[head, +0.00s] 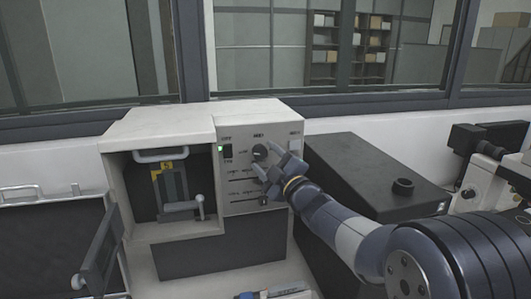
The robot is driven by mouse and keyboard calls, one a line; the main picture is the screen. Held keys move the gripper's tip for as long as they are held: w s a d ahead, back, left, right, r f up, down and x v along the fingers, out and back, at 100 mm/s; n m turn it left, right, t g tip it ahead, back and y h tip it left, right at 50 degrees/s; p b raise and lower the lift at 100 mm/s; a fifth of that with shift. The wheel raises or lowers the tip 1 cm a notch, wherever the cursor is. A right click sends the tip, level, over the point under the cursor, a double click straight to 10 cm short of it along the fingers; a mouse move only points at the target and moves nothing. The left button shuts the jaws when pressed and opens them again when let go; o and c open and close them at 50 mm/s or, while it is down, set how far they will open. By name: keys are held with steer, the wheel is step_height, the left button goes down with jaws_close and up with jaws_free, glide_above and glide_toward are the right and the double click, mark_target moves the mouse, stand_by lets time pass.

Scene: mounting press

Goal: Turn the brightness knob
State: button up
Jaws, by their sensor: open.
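A dark round knob (260,152) sits on the upper part of the white machine's control panel (237,192). I cannot read the label above it, so I cannot tell if it is the brightness knob. My gripper (267,164) is at the panel, just right of and below the knob, with its fingers apart and pointing left. One finger is near the knob's right side; I cannot tell whether it touches. The gripper covers the right part of the panel.
The white machine (160,125) has an open chamber with a lever (185,206) left of the panel. A black box (370,170) stands right of it, with a microscope (490,170) beyond. An open door (100,250) stands at the lower left.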

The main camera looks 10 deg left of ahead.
steer(key=shift+w+a, duration=0.3)
steer(key=shift+a, duration=0.05)
steer(key=c, duration=1)
